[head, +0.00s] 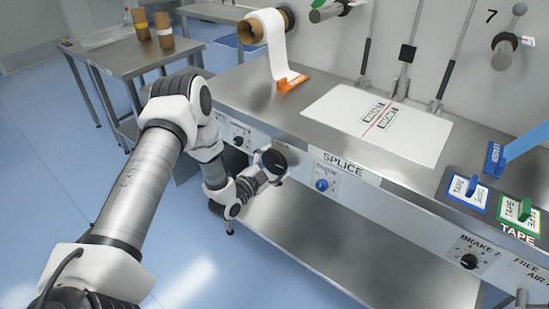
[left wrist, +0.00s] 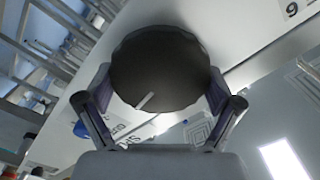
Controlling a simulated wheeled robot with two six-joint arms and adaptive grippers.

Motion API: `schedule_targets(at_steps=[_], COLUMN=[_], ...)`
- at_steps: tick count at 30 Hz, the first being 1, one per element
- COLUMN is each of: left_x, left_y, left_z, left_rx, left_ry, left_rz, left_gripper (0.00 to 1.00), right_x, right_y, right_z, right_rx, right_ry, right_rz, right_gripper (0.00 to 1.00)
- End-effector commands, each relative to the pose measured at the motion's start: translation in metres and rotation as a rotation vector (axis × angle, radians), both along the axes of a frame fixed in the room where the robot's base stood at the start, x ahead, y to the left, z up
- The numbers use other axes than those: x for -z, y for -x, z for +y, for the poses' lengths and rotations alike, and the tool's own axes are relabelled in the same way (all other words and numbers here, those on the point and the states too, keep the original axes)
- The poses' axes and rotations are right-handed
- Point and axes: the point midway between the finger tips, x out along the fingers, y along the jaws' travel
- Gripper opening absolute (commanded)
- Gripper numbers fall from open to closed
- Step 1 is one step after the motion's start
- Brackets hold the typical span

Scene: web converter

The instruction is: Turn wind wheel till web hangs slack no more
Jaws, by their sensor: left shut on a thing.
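The wind wheel (left wrist: 155,70) is a dark round knob with a pale pointer line, seen large in the left wrist view. My left gripper (left wrist: 158,98) is shut on it, one finger on each side of the rim. In the head view my left gripper (head: 267,167) is at the front panel, left of the SPLICE label, and largely covers the wheel. The white web (head: 275,45) runs down from a roll on a brown core (head: 252,30) to an orange piece (head: 290,81) on the table. I cannot clearly tell how slack it is. My right gripper is not in view.
A white splice sheet (head: 375,120) lies on the steel table. A blue knob (head: 321,185) is right of my left gripper, and a black brake knob (head: 468,261) is farther right. A side table (head: 115,55) holds brown rolls.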

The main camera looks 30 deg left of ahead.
Motion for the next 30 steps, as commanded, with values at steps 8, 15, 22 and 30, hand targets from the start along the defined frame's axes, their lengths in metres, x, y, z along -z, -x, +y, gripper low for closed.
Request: schedule_targets(at_steps=[8, 15, 22, 30], left_x=[-0.002, -0.001, 0.000, 0.000], left_y=[-0.001, -0.001, -0.001, -0.001], left_z=[-0.001, -0.001, -0.001, 0.000], left_rx=[0.000, -0.001, -0.001, -0.001], left_ry=[-0.203, -0.302, -0.334, -0.335], left_rz=[-0.017, -0.026, -0.029, -0.029], left_gripper=[0.57, 0.57, 0.57, 0.57], right_x=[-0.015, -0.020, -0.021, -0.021], right_y=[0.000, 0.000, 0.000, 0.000], right_z=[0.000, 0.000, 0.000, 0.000], right_rx=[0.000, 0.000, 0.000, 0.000], right_ry=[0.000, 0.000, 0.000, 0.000], right_rz=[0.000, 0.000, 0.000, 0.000], right_gripper=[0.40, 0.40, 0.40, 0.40])
